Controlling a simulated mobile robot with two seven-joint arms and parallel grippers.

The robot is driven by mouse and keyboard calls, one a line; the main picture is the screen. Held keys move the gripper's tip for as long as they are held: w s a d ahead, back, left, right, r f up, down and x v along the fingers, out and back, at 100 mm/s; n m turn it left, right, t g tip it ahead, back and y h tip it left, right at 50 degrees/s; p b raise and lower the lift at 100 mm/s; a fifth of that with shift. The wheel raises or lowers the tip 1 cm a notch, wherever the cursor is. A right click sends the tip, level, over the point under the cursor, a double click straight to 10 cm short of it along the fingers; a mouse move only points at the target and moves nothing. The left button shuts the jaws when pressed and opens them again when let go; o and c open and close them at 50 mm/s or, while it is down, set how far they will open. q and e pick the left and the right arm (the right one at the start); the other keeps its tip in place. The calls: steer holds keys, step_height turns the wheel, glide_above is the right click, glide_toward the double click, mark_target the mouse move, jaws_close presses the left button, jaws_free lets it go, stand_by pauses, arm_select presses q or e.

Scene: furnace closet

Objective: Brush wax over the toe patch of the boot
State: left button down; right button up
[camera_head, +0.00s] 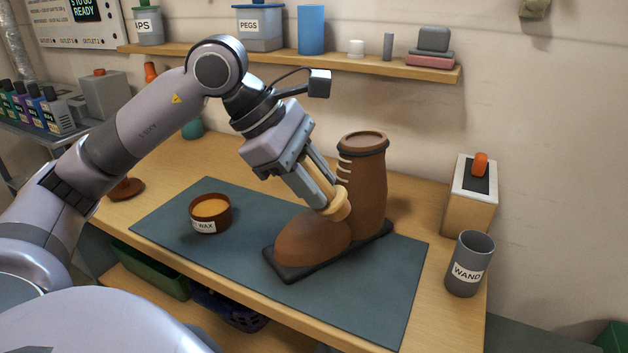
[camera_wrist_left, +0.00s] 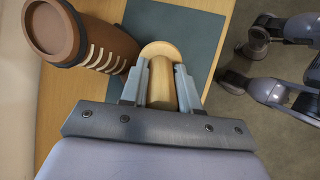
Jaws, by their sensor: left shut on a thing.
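The brown boot (camera_head: 365,200) stands upright on a dark sole on the blue-grey mat (camera_head: 372,308), its rounded toe (camera_head: 305,240) toward the lower left. My left gripper (camera_head: 322,190) is shut on a pale wooden brush (camera_head: 341,207), held over the boot's instep beside the shaft. I cannot tell whether the brush touches the boot. In the left wrist view the brush (camera_wrist_left: 161,82) sits between both fingers, with the boot (camera_wrist_left: 75,35) at upper left. The wax tin (camera_head: 210,213), open with orange wax, stands on the mat left of the boot. My right gripper is not seen in the head view.
A grey cup labelled WAND (camera_head: 469,264) and a box with an orange knob (camera_head: 470,197) stand at the table's right end. A wall shelf (camera_head: 290,62) holds bins and a blue cylinder (camera_head: 311,30). The mat's front right is clear.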

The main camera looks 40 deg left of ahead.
arm_select(q)
step_height(320, 180, up, 3)
steer(key=p, duration=0.2)
steer(key=shift+p, duration=0.35)
stand_by(0.4)
